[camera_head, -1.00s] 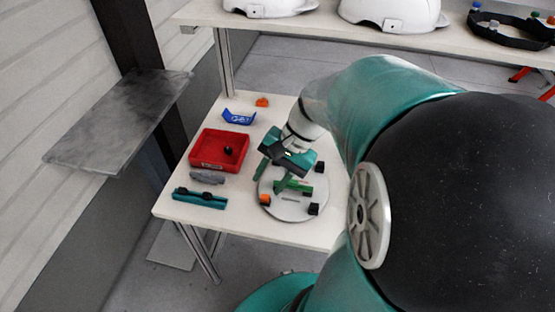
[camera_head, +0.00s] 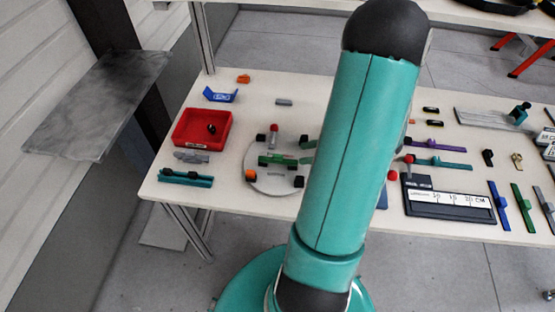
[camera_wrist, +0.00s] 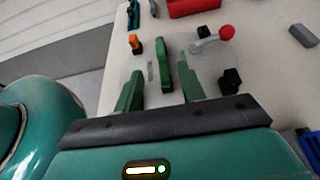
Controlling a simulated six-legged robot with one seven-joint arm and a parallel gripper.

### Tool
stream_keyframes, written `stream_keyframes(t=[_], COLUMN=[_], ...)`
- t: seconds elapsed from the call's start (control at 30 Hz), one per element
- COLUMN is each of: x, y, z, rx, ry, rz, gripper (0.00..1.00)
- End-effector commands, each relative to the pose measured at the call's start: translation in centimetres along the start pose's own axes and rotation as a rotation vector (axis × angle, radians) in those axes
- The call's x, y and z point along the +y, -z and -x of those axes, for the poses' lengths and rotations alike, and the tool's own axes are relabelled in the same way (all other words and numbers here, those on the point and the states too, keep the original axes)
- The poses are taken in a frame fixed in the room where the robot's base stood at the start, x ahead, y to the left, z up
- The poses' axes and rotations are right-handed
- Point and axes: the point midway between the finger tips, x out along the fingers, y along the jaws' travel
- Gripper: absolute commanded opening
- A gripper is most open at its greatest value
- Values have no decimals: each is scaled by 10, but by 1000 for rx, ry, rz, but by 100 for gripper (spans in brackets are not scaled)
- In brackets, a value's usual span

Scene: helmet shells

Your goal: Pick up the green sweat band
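In the head view my arm link hides most of my gripper. In the wrist view my gripper (camera_wrist: 160,75) has its two green fingers spread apart over the plate. The green piece on the plate appears between and beyond them, and I see no contact. The far-right strip is not in the wrist view.
The plate carries black blocks, an orange block (camera_head: 251,175) and a red-knobbed lever (camera_wrist: 215,38). A red bin (camera_head: 175,135), a blue piece (camera_head: 220,95) and a teal strip (camera_head: 186,177) are at left.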

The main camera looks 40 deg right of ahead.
Motion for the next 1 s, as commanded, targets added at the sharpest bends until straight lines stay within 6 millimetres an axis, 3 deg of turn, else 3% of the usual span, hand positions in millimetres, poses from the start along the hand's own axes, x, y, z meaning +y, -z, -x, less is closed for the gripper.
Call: stream_keyframes(t=[0.13, 0.43, 0.7, 0.97, 1.0], x=[1, 1, 0, 0, 0], y=[-1, -1, -1, -1, -1], z=[-30, -57, -95, -99, -99], rx=[0, 2, 2, 2, 2], ry=[-6, -6, -5, -4, -4], rz=[1, 2, 2, 3, 3], gripper=[40, 40, 40, 40, 36])
